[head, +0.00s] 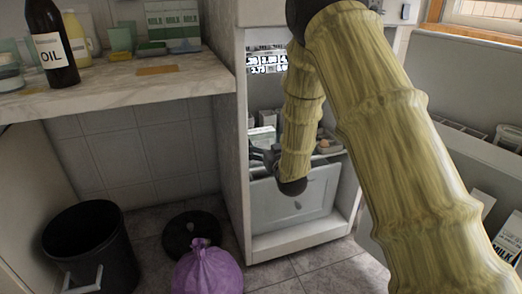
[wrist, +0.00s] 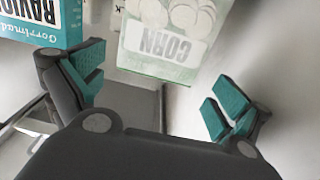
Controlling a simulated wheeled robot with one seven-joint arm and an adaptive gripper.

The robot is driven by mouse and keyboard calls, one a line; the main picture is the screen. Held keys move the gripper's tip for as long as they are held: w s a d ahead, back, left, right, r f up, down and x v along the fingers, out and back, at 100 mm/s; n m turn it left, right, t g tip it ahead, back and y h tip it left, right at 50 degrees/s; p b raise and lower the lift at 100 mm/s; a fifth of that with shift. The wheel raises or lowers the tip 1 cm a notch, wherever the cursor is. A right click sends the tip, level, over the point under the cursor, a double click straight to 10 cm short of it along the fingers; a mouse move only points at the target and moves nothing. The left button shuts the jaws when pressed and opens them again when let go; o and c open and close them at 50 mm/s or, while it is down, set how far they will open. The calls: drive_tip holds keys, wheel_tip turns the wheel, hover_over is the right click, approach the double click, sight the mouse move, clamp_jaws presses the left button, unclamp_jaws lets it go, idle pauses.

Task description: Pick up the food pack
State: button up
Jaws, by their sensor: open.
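A pale green and white pack labelled CORN (wrist: 168,38) shows in the wrist view, ahead of my gripper (wrist: 158,88) and between the lines of its two fingers. A teal and white box with RAVIOLI lettering (wrist: 42,18) is at the upper left, beyond the left finger. The frames do not show which of these is the food pack. My gripper is open, with teal pads spread wide and nothing between them. In the head view my gripper (head: 264,156) is inside the open fridge, partly hidden by my arm.
The open fridge (head: 240,120) has shelves with several items, and a pale wall runs close to the right finger. A black bin (head: 98,245) and purple bag (head: 208,270) stand on the floor.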

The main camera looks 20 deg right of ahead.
sight(262, 137)
drive_tip(key=shift+w+b, duration=1.4)
drive_tip(key=shift+w, duration=1.25)
drive_tip(key=shift+w+r, duration=0.15)
drive_tip(key=shift+w, duration=0.5)
drive_tip(key=c, duration=1.4)
